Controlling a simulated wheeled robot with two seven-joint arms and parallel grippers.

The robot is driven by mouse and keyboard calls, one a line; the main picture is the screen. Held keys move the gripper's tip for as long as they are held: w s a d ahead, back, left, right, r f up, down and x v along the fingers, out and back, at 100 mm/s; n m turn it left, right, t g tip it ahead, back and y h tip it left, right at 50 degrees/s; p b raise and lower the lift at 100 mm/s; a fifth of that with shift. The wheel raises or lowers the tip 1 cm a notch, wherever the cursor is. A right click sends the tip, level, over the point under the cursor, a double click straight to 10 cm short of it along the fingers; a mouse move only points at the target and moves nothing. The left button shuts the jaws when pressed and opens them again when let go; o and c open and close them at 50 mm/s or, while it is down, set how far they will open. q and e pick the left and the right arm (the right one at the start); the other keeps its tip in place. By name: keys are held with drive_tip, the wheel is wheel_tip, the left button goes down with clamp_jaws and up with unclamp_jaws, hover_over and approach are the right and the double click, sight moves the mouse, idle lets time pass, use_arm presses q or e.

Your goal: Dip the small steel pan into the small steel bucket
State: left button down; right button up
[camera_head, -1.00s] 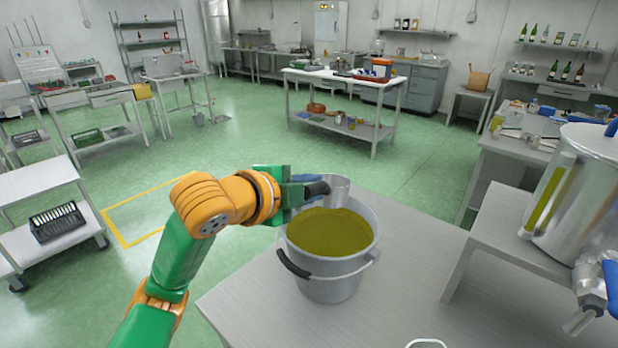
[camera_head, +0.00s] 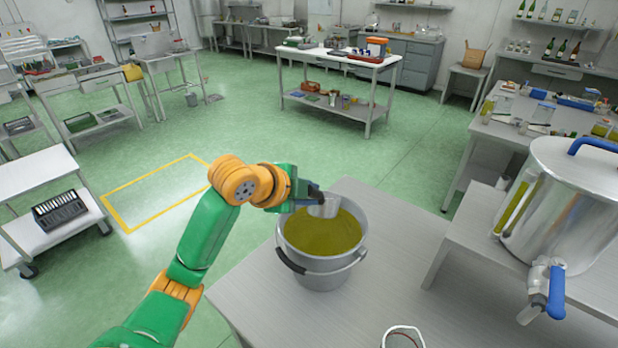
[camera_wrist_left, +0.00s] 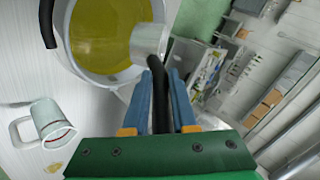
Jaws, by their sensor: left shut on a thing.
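The small steel bucket (camera_head: 318,271) stands on the grey table and holds yellow-green oil (camera_head: 322,232). The bucket also shows in the left wrist view (camera_wrist_left: 108,79). The small steel pan (camera_head: 325,208) is at the bucket's far side, over the oil; it also shows in the left wrist view (camera_wrist_left: 148,42). I cannot tell whether its bottom touches the oil. My left gripper (camera_head: 310,196) is shut on the pan's dark handle (camera_wrist_left: 157,85), at the bucket's far rim. My right gripper is not in view.
The table (camera_head: 350,318) is mostly bare around the bucket. A large steel tank (camera_head: 575,205) with a blue-handled tap stands on a raised stand at the right. A white mug (camera_wrist_left: 52,122) lies near the bucket in the left wrist view.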

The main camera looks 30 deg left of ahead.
use_arm(q)
wheel_tip(320, 180, down, 10)
drive_tip(key=b, duration=0.1)
drive_tip(key=shift+b, duration=0.35)
drive_tip(key=shift+f, duration=0.1)
idle(2.1)
